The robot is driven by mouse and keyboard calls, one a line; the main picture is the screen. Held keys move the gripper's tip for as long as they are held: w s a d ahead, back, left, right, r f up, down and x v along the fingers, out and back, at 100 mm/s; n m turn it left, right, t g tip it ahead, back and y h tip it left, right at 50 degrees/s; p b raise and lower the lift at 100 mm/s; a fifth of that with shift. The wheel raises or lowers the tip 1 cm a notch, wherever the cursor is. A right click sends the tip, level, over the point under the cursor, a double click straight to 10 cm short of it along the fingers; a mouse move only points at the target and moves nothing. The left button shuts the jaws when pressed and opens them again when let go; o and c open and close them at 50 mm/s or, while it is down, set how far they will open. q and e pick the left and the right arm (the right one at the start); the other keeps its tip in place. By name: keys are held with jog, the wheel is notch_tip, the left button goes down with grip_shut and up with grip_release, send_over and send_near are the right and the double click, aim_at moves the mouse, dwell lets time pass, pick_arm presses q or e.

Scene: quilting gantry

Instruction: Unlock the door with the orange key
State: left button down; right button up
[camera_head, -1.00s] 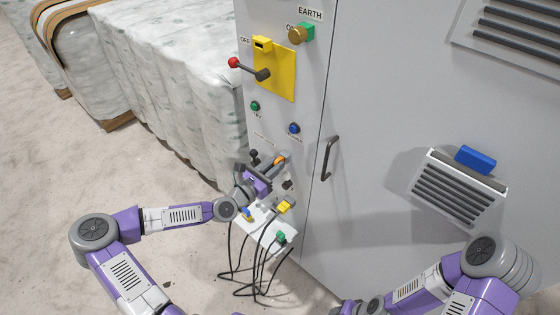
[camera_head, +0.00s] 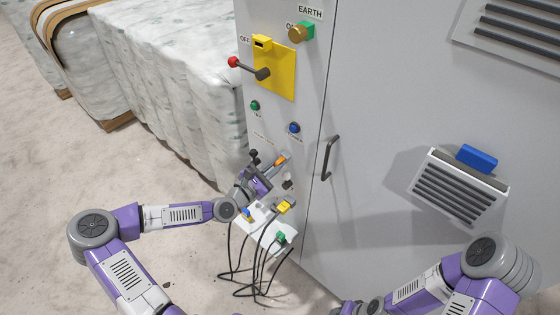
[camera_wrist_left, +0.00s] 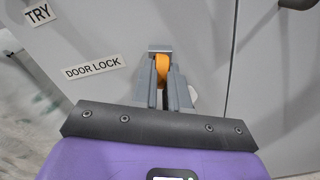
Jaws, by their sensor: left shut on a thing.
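The orange key (camera_head: 280,161) is at the door lock on the grey cabinet's narrow panel. My left gripper (camera_head: 275,166) is shut on it. In the left wrist view the key (camera_wrist_left: 162,68) shows between the two grey fingers, up against a grey lock plate (camera_wrist_left: 160,47) beside the "DOOR LOCK" label (camera_wrist_left: 93,67). The fingers hide part of the key and lock, so I cannot tell how deep the key sits. The cabinet door (camera_head: 400,90) looks closed, with a dark handle (camera_head: 330,158). My right gripper is outside the picture; only its arm shows at lower right.
A yellow switch plate (camera_head: 282,83) with a red-knobbed lever (camera_head: 234,62) is above the lock. A small white shelf (camera_head: 262,222) with colored tags and hanging black cables is just below my left gripper. A vent with a blue box (camera_head: 476,158) is on the door.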

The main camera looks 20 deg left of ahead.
pick_arm(q)
jog(key=shift+m, duration=1.3)
